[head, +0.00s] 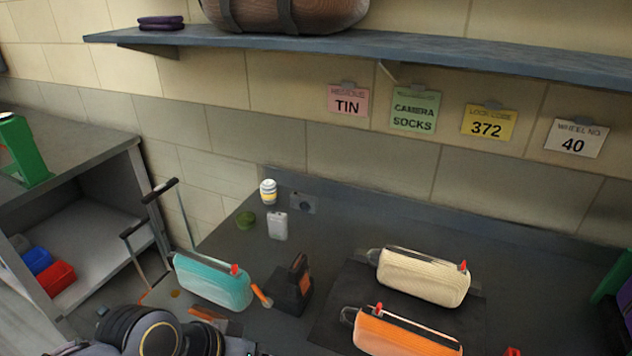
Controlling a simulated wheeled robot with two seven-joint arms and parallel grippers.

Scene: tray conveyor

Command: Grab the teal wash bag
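The teal wash bag (212,281) lies on the dark table, left of the middle in the head view. It is a long rounded pouch with a red tab at its right end. My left arm comes in at the bottom left, and my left gripper (234,305) is at the near right part of the bag. Its orange-tipped fingers look apart, one in front of the bag and one by its right end. Whether they touch the bag is unclear. My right gripper is out of view.
A cream pouch (423,278) and an orange pouch (402,335) lie on the right. A black block (291,290) stands close right of the teal bag. A shelf (420,51) overhangs the back.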

